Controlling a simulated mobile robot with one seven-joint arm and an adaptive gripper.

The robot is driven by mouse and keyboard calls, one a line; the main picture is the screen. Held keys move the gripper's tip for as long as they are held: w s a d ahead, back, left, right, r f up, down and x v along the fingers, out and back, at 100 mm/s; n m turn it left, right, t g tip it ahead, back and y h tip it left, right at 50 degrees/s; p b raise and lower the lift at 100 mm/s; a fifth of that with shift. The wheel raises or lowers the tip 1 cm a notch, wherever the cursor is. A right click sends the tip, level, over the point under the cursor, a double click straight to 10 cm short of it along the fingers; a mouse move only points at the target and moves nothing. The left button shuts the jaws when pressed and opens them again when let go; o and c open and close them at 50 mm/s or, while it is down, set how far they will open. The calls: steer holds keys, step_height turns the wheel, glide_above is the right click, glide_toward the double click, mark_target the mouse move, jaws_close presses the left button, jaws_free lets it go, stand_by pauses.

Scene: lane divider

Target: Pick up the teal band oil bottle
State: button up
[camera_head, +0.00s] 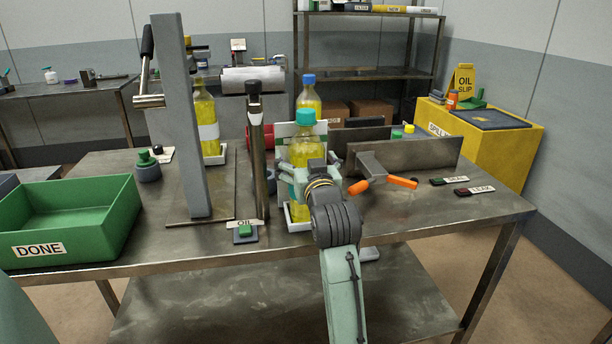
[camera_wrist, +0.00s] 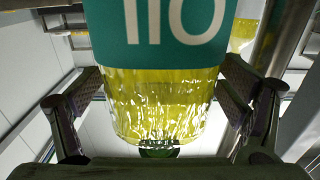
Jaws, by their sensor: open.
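The teal band oil bottle (camera_head: 304,150) stands upright on a small white tray (camera_head: 291,218) on the metal table, with a teal cap and yellow oil. In the wrist view, the bottle (camera_wrist: 160,90) fills the middle, with its teal band and part of the lettering at the top. My gripper (camera_head: 308,178) is at the bottle in the head view. In the wrist view, its two fingers (camera_wrist: 160,95) are open, one on each side of the bottle, with gaps showing. My wrist hides the bottle's lower right part.
A dark metal post (camera_head: 257,150) stands close left of the bottle, beside a tall grey panel (camera_head: 184,120). A blue-capped bottle (camera_head: 309,95) is behind. A metal divider (camera_head: 420,157) and orange-handled tool (camera_head: 385,183) lie right. The green DONE bin (camera_head: 110,235) is at left.

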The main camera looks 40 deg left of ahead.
steer(key=shift+c, duration=0.2)
steer(key=c, duration=2)
steer(key=shift+r, duration=0.1)
